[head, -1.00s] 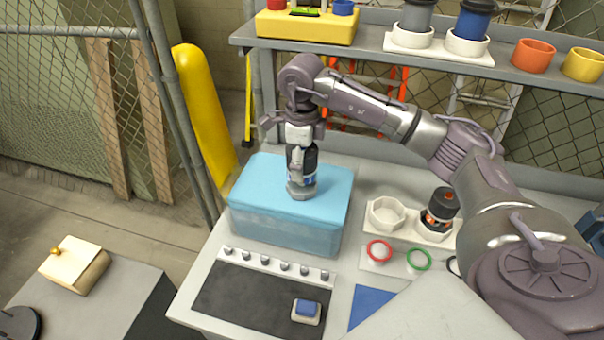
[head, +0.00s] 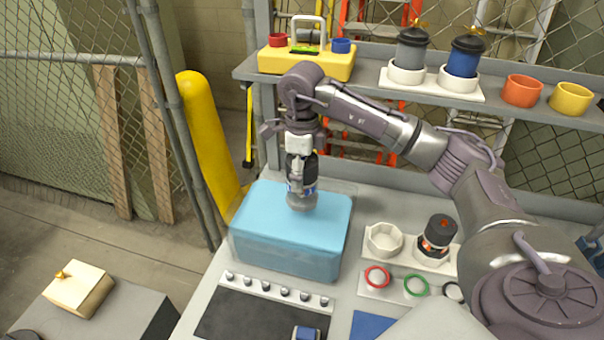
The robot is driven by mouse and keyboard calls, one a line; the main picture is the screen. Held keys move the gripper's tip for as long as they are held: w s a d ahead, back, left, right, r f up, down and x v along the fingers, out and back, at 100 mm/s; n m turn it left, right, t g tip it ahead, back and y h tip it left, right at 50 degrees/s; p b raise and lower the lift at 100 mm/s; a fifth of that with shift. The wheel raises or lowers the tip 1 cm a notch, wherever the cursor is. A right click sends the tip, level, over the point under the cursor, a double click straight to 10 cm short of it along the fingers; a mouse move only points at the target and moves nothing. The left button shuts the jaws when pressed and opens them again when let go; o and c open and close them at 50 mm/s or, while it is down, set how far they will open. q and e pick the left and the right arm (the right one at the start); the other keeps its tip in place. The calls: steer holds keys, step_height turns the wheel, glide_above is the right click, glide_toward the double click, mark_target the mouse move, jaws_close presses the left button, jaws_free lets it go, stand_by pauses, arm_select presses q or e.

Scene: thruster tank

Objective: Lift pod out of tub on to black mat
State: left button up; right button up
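The clear tub (head: 265,255) of blue water stands on the bench, left of centre. The pod (head: 303,201), with a grey rounded lower end and a dark upper part, is upright over the middle of the tub. My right gripper (head: 301,175) comes down from above and is shut around the pod's upper part, hiding some of it. I cannot tell whether the pod's lower end still touches the water. The black mat (head: 240,318) lies in front of the tub, cut off by the bottom edge. My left gripper is not in view.
A strip of several small pegs (head: 275,290) lies between tub and mat. A small blue-topped block (head: 306,333) sits on the mat. White holders (head: 384,240) and coloured rings (head: 376,276) are to the right. A shelf (head: 350,85) with canisters runs behind.

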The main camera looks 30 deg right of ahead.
steer(key=shift+r+p, duration=3.15)
steer(key=shift+r, duration=2.1)
steer(key=shift+f, duration=0.1)
